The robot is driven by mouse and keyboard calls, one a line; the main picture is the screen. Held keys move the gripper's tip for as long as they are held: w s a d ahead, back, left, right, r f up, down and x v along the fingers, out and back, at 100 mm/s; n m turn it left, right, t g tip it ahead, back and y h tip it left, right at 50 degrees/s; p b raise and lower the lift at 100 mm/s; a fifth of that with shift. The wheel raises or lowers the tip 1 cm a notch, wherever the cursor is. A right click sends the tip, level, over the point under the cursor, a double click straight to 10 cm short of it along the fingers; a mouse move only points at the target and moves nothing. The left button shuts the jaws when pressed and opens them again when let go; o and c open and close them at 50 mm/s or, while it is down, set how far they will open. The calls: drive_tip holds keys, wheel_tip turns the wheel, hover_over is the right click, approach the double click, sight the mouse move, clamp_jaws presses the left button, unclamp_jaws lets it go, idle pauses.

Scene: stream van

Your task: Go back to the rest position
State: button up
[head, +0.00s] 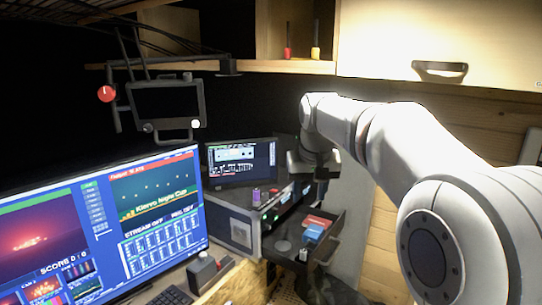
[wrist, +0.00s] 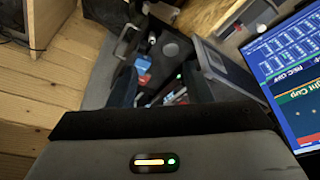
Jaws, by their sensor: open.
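My arm reaches in from the right of the head view, and its end, my gripper (head: 320,186), hangs over the area of an open drawer (head: 336,247). In the wrist view, my gripper (wrist: 160,88) has its two dark fingers apart, with nothing seen held between them. The drawer's inside shows beyond the fingers there, with a blue item (wrist: 144,79) and a red item (wrist: 141,65) in it. The head view also shows the blue item (head: 313,233) and the red item (head: 319,220) lying in the drawer.
A large monitor (head: 150,215) stands at the left, with a small screen (head: 242,162) behind it. A grey equipment box (head: 238,228) stands beside the drawer. A wall cabinet (head: 440,40) hangs above the arm.

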drive_tip(key=s+d+f, duration=0.2)
drive_tip(key=s+f, duration=0.3)
drive_tip(key=s, duration=0.4)
drive_tip(key=s+d+f+b, duration=0.1)
drive_tip(key=s+d+f, duration=0.1)
drive_tip(key=s+f, duration=0.3)
drive_tip(key=s+d+f, duration=0.2)
drive_tip(key=s+f, duration=0.4)
drive_tip(key=s, duration=0.7)
drive_tip(key=shift+m+b, duration=0.4)
drive_tip(key=shift+s+f, duration=0.1)
drive_tip(key=shift+c, duration=0.3)
